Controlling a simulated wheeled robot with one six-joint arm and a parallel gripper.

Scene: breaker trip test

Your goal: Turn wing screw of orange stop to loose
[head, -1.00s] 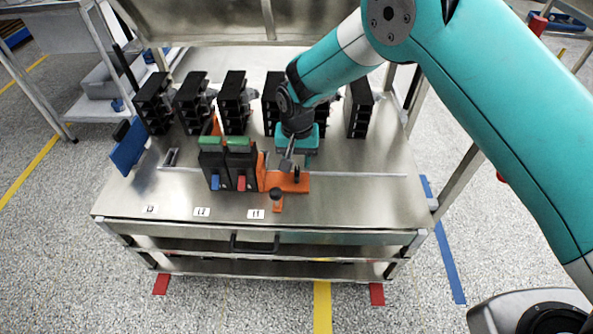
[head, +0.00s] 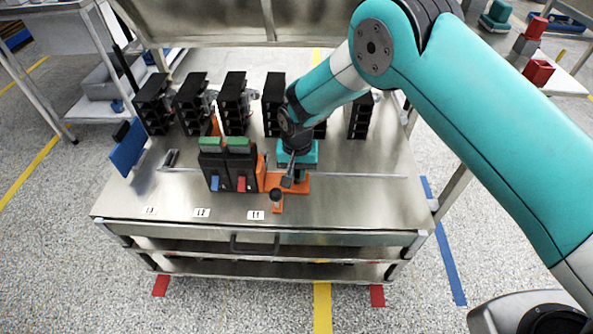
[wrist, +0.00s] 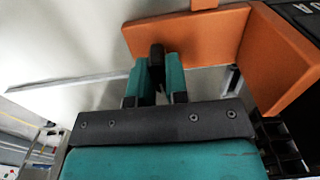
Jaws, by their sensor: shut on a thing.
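The orange stop (head: 300,184) sits on the metal bench top, just right of two black breakers. In the wrist view its orange base (wrist: 186,38) and upright orange wall (wrist: 275,60) show. My gripper (wrist: 157,72) is shut on the black wing screw (wrist: 157,54), which stands between its two teal fingers. In the head view my gripper (head: 293,176) points down over the stop, and the screw there is mostly hidden by the fingers.
The two black breakers (head: 228,170) have green tops, one blue and one red lever. A small orange piece with a black knob (head: 277,199) lies in front. Several black units (head: 235,103) stand behind. The right bench top is clear.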

